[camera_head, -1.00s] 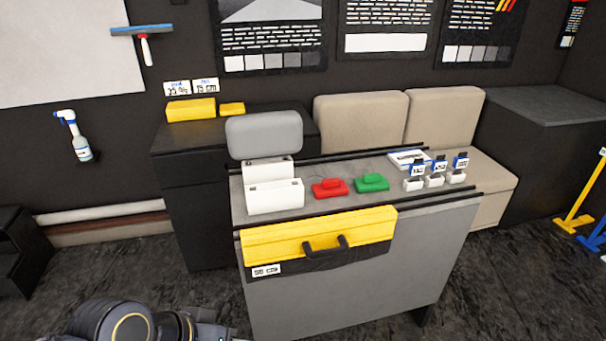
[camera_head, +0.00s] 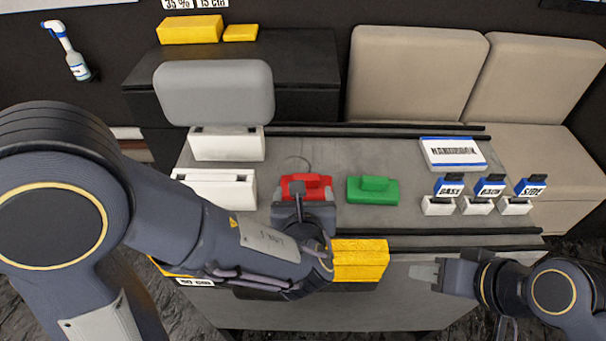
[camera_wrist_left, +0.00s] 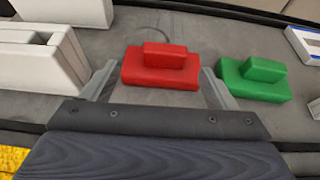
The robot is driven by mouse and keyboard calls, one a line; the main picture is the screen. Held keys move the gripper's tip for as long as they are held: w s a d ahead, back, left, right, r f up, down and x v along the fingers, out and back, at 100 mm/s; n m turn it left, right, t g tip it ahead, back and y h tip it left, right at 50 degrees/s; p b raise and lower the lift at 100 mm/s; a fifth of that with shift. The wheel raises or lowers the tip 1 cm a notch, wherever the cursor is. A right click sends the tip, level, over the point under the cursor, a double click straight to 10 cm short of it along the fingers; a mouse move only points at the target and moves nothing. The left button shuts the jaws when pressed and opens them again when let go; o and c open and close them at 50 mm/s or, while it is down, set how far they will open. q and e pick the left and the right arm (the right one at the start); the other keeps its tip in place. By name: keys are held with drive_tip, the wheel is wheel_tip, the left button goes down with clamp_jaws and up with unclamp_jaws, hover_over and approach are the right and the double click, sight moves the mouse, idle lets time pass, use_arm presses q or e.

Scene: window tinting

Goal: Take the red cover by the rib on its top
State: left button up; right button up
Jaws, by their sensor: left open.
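The red cover (camera_head: 300,181) lies flat on the grey bench top, a block with a narrower raised rib (camera_wrist_left: 165,55) on top. My left gripper (camera_head: 304,197) is at its near side, open and empty. In the left wrist view its two fingers (camera_wrist_left: 158,84) stand apart, left and right of the red cover's near edge, with the rib beyond the fingertips. In the head view the gripper hides the cover's near part. My right gripper (camera_head: 424,272) is over the bench's front edge at the right, holding nothing I can see; its finger gap is not clear.
A similar green cover (camera_head: 373,190) lies close to the right of the red one. White holders (camera_head: 228,145) stand to the left, one with a grey pad (camera_head: 214,92). A handbook (camera_head: 453,153) and small labelled bottles (camera_head: 489,188) are at the right. A yellow case (camera_head: 360,260) is at the front.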

sight(306, 180)
use_arm(q)
drive_tip(key=shift+w+d+f, duration=0.15)
drive_tip(key=shift+w+d, duration=0.1)
drive_tip(key=shift+w+a+f, duration=0.1)
drive_tip(key=shift+w, duration=0.2)
drive_tip(key=x, duration=0.6)
drive_tip(key=shift+w+p, duration=0.2)
drive_tip(key=shift+p, duration=0.1)
drive_tip(key=shift+c, duration=0.3)
drive_tip(key=shift+s+r, duration=0.1)
drive_tip(key=shift+r, duration=0.1)
drive_tip(key=c, duration=1)
